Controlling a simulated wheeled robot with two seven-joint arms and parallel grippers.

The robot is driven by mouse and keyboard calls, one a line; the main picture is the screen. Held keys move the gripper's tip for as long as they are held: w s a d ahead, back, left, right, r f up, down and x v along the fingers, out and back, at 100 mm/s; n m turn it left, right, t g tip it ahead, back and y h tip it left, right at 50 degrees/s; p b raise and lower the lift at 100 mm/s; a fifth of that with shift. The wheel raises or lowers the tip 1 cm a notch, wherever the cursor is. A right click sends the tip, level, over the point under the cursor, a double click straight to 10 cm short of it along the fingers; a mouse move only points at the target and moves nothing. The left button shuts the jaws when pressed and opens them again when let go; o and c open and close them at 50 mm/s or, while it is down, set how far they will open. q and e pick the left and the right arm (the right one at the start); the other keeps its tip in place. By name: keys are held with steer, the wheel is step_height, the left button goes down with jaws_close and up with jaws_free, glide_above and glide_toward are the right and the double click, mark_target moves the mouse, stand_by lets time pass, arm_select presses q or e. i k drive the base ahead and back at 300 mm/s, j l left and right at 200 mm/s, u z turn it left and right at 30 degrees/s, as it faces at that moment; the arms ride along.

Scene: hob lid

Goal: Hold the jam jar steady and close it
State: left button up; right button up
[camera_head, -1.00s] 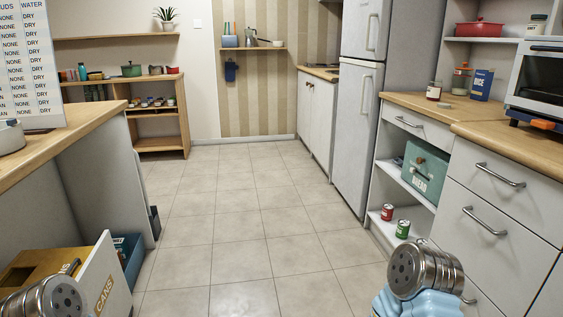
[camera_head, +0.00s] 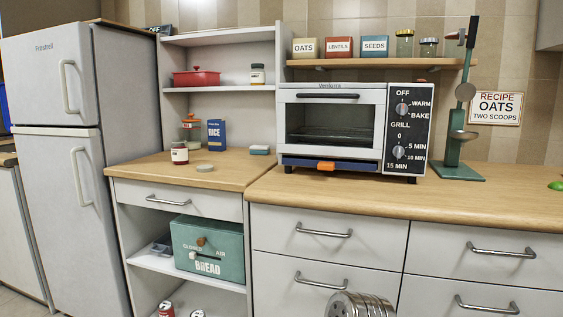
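A small glass jar (camera_head: 179,153) with dark red contents and a pale label stands upright on the wooden counter, left of the oven. It looks like the jam jar. A flat grey round lid (camera_head: 204,168) lies on the counter to its right, apart from it. The jar's mouth is too small to make out clearly.
An orange-lidded jar (camera_head: 191,128) and a blue rice box (camera_head: 217,134) stand behind the jar. A small teal-and-white item (camera_head: 259,150) lies to the right. The oven (camera_head: 340,130) bounds the right side. The counter's front strip (camera_head: 150,172) is clear.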

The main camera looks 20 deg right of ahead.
mark_target(181, 154)
steer(key=i+j+z, duration=0.2)
steer(key=z, duration=0.15)
steer(key=i+j+z, duration=0.15)
steer(key=j+z, duration=0.15)
steer(key=i+j+z, duration=0.1)
steer(key=j+z, duration=0.6)
steer(key=j, duration=0.15)
steer(key=j+z, duration=0.3)
steer(key=j, duration=0.15)
steer(key=i, duration=0.05)
